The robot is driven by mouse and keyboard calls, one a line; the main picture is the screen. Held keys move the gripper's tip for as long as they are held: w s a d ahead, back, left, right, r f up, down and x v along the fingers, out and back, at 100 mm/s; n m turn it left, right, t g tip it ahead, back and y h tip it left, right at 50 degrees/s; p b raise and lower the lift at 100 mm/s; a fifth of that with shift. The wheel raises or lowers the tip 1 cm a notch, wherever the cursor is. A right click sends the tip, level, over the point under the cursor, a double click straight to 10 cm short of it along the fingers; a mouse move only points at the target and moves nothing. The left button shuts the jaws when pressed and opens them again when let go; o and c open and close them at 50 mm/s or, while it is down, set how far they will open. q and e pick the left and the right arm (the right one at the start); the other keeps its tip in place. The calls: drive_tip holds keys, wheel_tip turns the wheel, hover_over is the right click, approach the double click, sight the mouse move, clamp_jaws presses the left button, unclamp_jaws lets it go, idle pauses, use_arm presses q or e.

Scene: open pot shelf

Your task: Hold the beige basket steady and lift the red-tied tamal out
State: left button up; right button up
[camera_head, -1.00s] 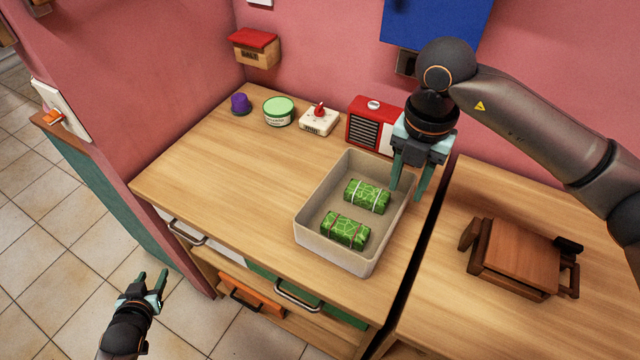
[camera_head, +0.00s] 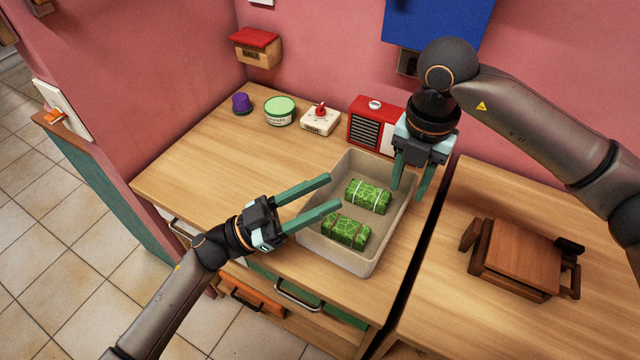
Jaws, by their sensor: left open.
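The beige basket (camera_head: 351,262) stands on the wooden counter near its right edge. Inside it lie two green leaf-wrapped tamales. The red-tied tamal (camera_head: 345,231) is in the near part, and the white-tied tamal (camera_head: 368,196) is behind it. My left gripper (camera_head: 334,191) is open and empty, its fingers pointing right and reaching over the basket's left side, close to the red-tied tamal. My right gripper (camera_head: 408,190) points down at the basket's right wall, one finger on each side of it. Whether its fingers touch the wall I cannot tell.
A red radio (camera_head: 371,124), a white timer (camera_head: 320,119), a green-lidded tub (camera_head: 279,111) and a purple cup (camera_head: 241,103) stand along the back. A wooden stand (camera_head: 515,256) is on the right table, across a dark gap. The counter's left part is clear.

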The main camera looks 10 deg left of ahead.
sight(392, 235)
use_arm(q)
drive_tip(key=s+d+r+m+g+y, duration=0.3)
drive_tip(key=s+d+m+g, duration=0.5)
drive_tip(key=s+d+g, duration=0.8)
use_arm(e)
drive_tip(key=shift+f, duration=0.25)
use_arm(q)
drive_tip(key=w+a+f+t+y, duration=0.2)
drive_tip(key=w+a+f+y, duration=0.1)
drive_tip(key=w+a+y, duration=0.3)
drive_tip(key=w+a+f+t+y, duration=0.3)
drive_tip(key=w+a+y, duration=0.3)
drive_tip(key=w+a, duration=0.4)
drive_tip(key=w+f, duration=0.1)
drive_tip(key=w, duration=0.4)
drive_tip(key=shift+a+m+y, duration=0.15)
drive_tip(key=shift+m+y, duration=0.15)
use_arm(e)
wheel_tip(392, 235, down, 12)
drive_tip(key=shift+f, duration=0.1)
use_arm(q)
drive_tip(key=shift+w, duration=0.1)
